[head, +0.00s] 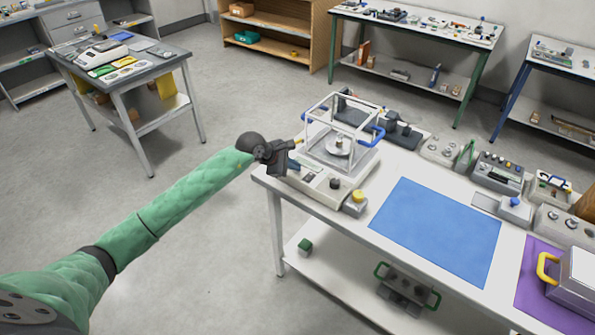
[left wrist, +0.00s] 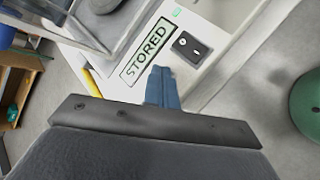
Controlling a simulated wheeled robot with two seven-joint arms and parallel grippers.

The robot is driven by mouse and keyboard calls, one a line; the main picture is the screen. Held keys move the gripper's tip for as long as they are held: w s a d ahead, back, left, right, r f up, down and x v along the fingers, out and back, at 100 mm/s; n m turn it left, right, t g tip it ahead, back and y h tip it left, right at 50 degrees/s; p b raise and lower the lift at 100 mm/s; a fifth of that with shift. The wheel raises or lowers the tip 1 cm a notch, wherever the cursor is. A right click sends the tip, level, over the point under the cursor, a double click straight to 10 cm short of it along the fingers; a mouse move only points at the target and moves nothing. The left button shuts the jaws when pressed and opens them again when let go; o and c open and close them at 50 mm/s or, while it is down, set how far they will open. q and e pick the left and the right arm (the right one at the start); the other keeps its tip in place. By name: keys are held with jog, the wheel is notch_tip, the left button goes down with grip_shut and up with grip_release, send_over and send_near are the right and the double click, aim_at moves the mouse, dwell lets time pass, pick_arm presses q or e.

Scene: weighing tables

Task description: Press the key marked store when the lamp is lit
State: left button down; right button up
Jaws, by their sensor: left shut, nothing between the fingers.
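The balance (head: 325,187), with a clear draft shield (head: 340,135) over a round pan, stands at the near left corner of the white table. Its front panel carries a plate reading STORED (left wrist: 148,47) in the left wrist view, with a small black control (left wrist: 191,48) beside it. My left gripper (head: 293,164) is shut and empty at the panel's left end. Its blue fingertips (left wrist: 163,76) show just below the STORED plate; contact cannot be told. My right gripper is not in view.
A small box with a yellow button (head: 358,196) sits at the balance's front right. A blue mat (head: 438,230) lies bare to the right. Several instruments line the table's back edge. A purple mat (head: 530,288) with a yellow-handled case (head: 578,280) is at far right.

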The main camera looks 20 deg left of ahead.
aim_at(294, 173)
pick_arm(q)
jog(key=shift+r, duration=0.7)
jog(key=shift+r, duration=0.2)
jog(key=shift+r+p, duration=0.3)
jog(key=shift+r, duration=2.05)
